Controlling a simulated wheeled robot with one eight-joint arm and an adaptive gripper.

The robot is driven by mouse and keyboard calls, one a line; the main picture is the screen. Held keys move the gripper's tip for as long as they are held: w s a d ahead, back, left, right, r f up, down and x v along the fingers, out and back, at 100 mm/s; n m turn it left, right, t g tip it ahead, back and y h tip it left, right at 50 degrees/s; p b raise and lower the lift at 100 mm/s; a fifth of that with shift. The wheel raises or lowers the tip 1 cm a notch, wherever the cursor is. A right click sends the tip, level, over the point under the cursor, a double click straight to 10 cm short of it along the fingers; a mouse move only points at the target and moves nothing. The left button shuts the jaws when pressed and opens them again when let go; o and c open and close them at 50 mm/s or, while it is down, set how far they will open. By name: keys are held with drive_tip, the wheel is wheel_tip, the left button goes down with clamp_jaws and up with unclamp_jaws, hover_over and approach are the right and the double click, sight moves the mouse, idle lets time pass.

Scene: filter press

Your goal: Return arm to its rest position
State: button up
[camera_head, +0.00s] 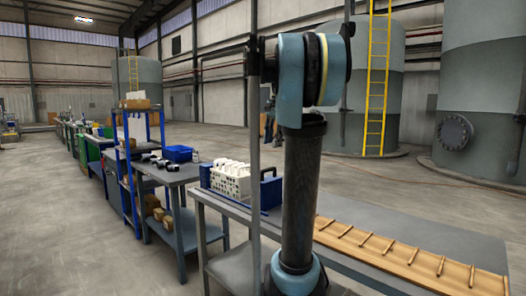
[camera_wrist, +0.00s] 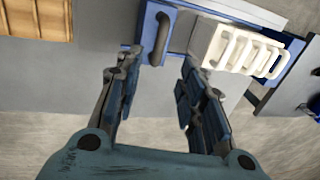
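My gripper (camera_wrist: 155,95) shows in the wrist view with its two fingers spread apart and nothing between them. It hangs over the grey table, close to a blue case with a dark handle (camera_wrist: 160,35). In the head view my arm stands up in the foreground, with its blue joint at the top; the gripper itself is hidden there.
A wooden slatted board (camera_head: 400,255) lies at the right. Another table (camera_head: 175,175) with a blue bin (camera_head: 178,153) stands behind. Floor at left is clear.

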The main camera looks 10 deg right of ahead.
drive_tip(key=s+a+f+n, duration=0.2)
drive_tip(key=s+f+n, duration=0.1)
drive_tip(key=s+f, duration=0.7)
drive_tip(key=s+a+f+n, duration=0.2)
drive_tip(key=s+f+n, duration=0.2)
drive_tip(key=s+f, duration=0.6)
drive_tip(key=s+a+f+n+h, duration=0.1)
drive_tip(key=s+a+f+n, duration=0.2)
drive_tip(key=s+f, duration=0.8)
wheel_tip(320, 180, down, 4)
drive_tip(key=shift+f+n, duration=0.25)
drive_tip(key=shift+n, duration=0.45)
drive_tip(key=shift+w, duration=0.1)
drive_tip(key=shift+w+f, duration=0.2)
drive_tip(key=shift+w, duration=0.15)
